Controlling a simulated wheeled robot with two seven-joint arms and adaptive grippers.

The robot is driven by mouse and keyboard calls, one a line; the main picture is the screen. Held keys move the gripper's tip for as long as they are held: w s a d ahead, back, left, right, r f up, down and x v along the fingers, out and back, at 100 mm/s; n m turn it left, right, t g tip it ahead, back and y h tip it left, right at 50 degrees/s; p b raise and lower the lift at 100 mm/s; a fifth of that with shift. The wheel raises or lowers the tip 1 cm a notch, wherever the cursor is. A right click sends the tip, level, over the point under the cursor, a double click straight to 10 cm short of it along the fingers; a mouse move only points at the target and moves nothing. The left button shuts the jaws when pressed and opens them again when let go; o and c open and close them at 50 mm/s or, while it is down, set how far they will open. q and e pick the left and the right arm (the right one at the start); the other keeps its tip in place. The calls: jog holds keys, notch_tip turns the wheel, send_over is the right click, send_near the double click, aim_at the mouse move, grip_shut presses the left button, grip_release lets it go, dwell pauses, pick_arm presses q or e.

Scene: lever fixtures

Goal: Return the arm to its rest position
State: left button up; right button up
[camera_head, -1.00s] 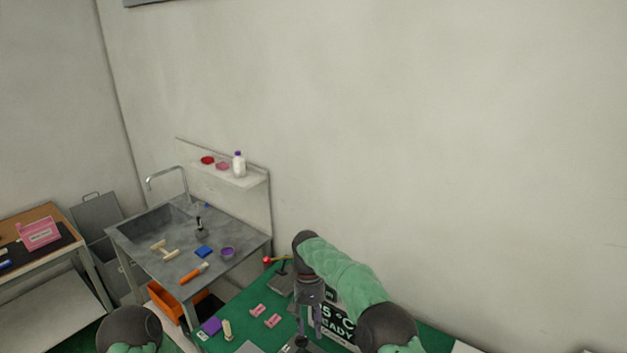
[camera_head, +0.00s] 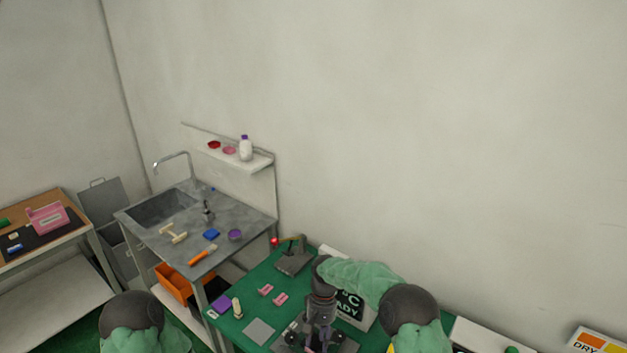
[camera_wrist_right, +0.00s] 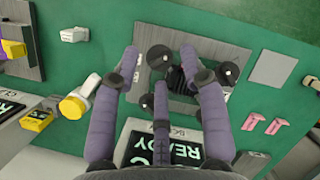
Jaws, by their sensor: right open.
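My right arm (camera_head: 365,278) reaches over the green table, with its gripper (camera_head: 318,342) pointing down above a grey fixture (camera_head: 345,346). In the right wrist view my right gripper (camera_wrist_right: 160,70) has its purple fingers spread apart, with nothing held between them. Below the fingers is the fixture with black round knobs (camera_wrist_right: 228,73); the fingers partly hide it. I cannot tell whether they touch it. A lever fixture (camera_head: 293,258) with a red knob (camera_head: 275,241) stands at the back of the table. My left gripper is out of view.
A display reading READY (camera_head: 351,305) stands close beside the right arm. A sink bench (camera_head: 150,235) stands at left.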

jog(key=s+d+f+y, duration=0.1)
jog(key=s+f, duration=0.3)
jog(key=s+d+f+m+t, duration=0.1)
jog(key=s+d+f, duration=0.1)
jog(key=s+f, duration=0.2)
jog(key=s+d+f+y, duration=0.1)
jog(key=s+f, duration=0.4)
jog(key=shift+d+f+m+t+y, duration=0.25)
jog(key=shift+f+m+t+y, duration=0.05)
jog(key=shift+f+t, duration=0.1)
jog(key=s+d+m+t, duration=0.2)
jog(key=s+d, duration=0.2)
jog(key=s, duration=1.1)
notch_tip(320, 180, down, 14)
jog(key=b, duration=1.3)
jog(key=shift+f+b, duration=0.15)
jog(key=shift+b, duration=0.2)
jog(key=shift+c, duration=0.5)
jog(key=shift+a, duration=0.1)
